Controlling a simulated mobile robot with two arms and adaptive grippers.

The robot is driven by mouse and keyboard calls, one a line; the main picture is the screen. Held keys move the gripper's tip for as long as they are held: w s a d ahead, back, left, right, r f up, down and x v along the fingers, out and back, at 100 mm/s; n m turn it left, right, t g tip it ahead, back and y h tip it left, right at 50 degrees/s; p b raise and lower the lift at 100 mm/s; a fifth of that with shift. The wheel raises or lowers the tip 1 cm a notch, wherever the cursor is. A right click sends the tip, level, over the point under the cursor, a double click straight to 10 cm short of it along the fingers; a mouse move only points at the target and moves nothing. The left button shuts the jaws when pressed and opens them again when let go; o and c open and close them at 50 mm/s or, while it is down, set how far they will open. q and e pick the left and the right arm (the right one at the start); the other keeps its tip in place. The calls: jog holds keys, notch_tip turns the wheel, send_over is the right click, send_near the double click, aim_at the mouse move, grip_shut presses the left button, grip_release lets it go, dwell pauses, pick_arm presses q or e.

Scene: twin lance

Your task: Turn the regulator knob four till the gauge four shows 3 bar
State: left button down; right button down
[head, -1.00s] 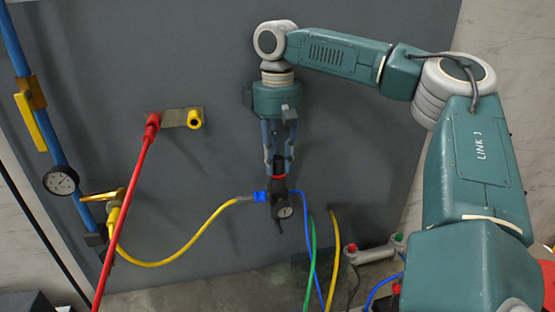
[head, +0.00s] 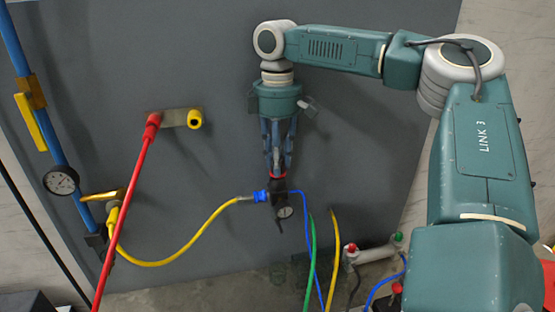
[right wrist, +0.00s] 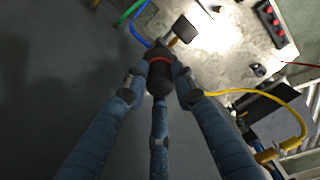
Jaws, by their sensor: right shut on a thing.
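The regulator (head: 280,190) is a small dark body with a red ring at its top, on the grey panel. Its round gauge (head: 285,212) faces out below; the needle is too small to read. My right gripper (head: 278,168) comes down from above, its fingers closed around the regulator's black knob. In the right wrist view three blue fingers surround the black knob (right wrist: 159,82), just in front of the red ring. The fingertips hide part of the knob. My left gripper is not in view.
A yellow hose (head: 180,255) joins the regulator at a blue fitting (head: 261,196). A larger gauge (head: 61,180) sits on the blue pipe (head: 50,130) at left. A red bar (head: 128,215) slants across the panel. Blue, green and yellow hoses hang right of the regulator.

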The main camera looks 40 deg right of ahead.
jog(key=n, duration=0.5)
jog(key=shift+n, duration=0.3)
jog(key=n, duration=0.5)
dwell(0.4)
jog(key=c, duration=1.7)
grip_release()
jog(key=shift+r, duration=0.1)
notch_tip(320, 180, up, 12)
jog(key=shift+f, duration=0.1)
